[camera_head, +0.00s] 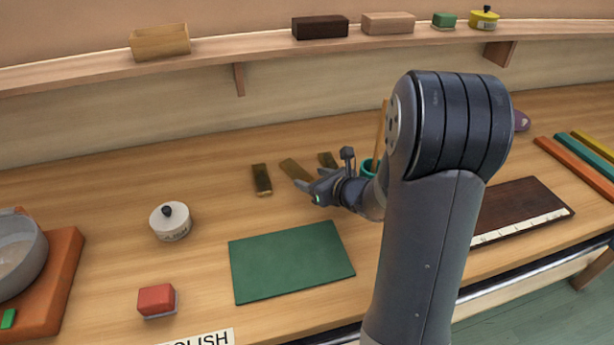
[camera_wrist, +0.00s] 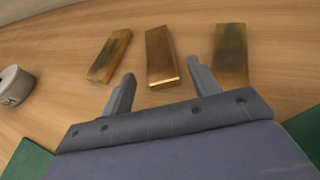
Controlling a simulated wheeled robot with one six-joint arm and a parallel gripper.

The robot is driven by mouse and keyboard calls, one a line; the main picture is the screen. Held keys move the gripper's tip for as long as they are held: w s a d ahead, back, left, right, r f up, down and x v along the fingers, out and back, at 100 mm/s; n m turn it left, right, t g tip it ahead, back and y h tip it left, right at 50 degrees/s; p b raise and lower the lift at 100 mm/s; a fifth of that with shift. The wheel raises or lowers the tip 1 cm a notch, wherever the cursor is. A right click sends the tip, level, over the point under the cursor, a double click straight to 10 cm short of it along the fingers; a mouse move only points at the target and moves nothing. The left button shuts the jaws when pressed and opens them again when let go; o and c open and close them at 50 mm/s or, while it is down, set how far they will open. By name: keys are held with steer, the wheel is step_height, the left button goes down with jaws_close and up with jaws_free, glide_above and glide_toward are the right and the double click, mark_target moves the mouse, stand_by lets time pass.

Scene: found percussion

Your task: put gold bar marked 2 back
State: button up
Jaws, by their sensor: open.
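Three gold bars lie apart on the wooden bench: a left one (camera_head: 262,179) (camera_wrist: 108,56), a middle one (camera_head: 294,170) (camera_wrist: 160,54) and a right one (camera_head: 326,159) (camera_wrist: 231,52). The outer two show dark tarnish in the wrist view; the middle one looks cleaner. I cannot read a number on any bar. My gripper (camera_head: 311,180) (camera_wrist: 160,74) is open and empty. Its fingers point at the middle bar, whose near end lies between the fingertips in the wrist view. I cannot tell how far above the bench they are.
A green mat (camera_head: 290,262) lies in front of my gripper. A lidded white tin (camera_head: 170,223) and a red block (camera_head: 156,300) stand left. A teal cup (camera_head: 368,168) is behind my wrist. A dark board (camera_head: 522,207) lies right. A wall shelf (camera_head: 210,52) runs behind.

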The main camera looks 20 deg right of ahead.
mark_target(304, 177)
steer(key=v, duration=0.8)
steer(key=shift+s+d+r, duration=0.15)
steer(key=shift+s, duration=0.05)
steer(key=x, duration=1.2)
steer(key=shift+w+f+b, duration=0.1)
steer(key=shift+f+b, duration=0.2)
steer(key=shift+f, duration=0.15)
steer(key=shift+r+p, duration=0.45)
steer(key=shift+r, duration=0.8)
